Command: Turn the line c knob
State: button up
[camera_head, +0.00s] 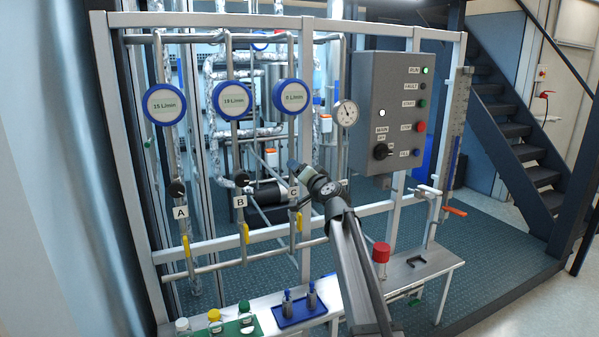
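Three vertical pipes carry labels A (181,212), B (239,201) and C (293,192). The line C pipe (291,135) runs down from a round blue-rimmed display (291,96) whose reading is too small to be sure of. Black knobs show above label A (177,188) and above label B (242,179). My gripper (297,169) is at line C, just above its label, reaching in from the lower right. It covers the spot where the line C knob would be, so I cannot make out that knob, any contact or the finger opening.
A grey control box (386,75) with buttons and a black rotary switch stands right of line C, beside a pressure gauge (347,113). Yellow handles (246,233) sit lower on the pipes. A bench (420,262) below holds bottles, a blue tray (300,311) and a red-capped vessel (381,253).

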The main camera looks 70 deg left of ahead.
jog(key=d, duration=1.2)
jog(key=shift+d, duration=0.1)
